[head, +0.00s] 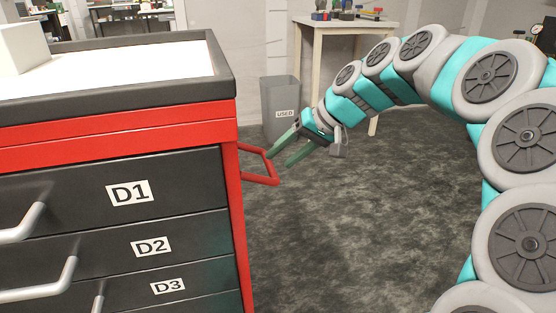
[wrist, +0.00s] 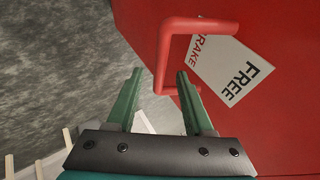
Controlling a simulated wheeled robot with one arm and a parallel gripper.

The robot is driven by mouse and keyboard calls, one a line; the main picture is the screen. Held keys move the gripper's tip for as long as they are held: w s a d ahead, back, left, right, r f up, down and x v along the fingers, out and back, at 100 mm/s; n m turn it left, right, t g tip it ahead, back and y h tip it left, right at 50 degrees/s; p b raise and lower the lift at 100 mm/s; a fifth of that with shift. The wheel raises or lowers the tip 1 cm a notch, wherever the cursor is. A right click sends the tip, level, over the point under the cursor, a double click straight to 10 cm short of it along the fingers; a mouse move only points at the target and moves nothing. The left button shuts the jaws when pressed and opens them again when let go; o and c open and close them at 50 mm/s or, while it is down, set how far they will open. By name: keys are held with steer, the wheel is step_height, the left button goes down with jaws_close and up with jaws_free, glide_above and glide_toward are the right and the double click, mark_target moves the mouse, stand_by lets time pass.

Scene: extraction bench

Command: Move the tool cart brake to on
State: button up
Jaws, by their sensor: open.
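The tool cart (head: 229,135) is red and black and fills the left of the head view. A red U-shaped handle (head: 272,169) sticks out from its right side. In the wrist view the handle (wrist: 164,58) has its outer bar ahead of and between my fingertips. A white label (wrist: 231,70) reading "BRAKE" in red and "FREE" in black is on the red cart side beside the handle. My gripper (head: 278,160) is open, its green fingers pointing at the handle; they show in the wrist view too (wrist: 159,73). I cannot tell whether they touch the bar.
Drawers D1 (head: 85,195), D2 and D3 are on the cart front. A grey bin (head: 281,97) labelled "USED" stands behind my gripper. A table (head: 347,27) with small items is at the back. The dark floor (head: 340,230) right of the cart is clear.

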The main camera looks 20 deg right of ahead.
steer(key=v, duration=0.5)
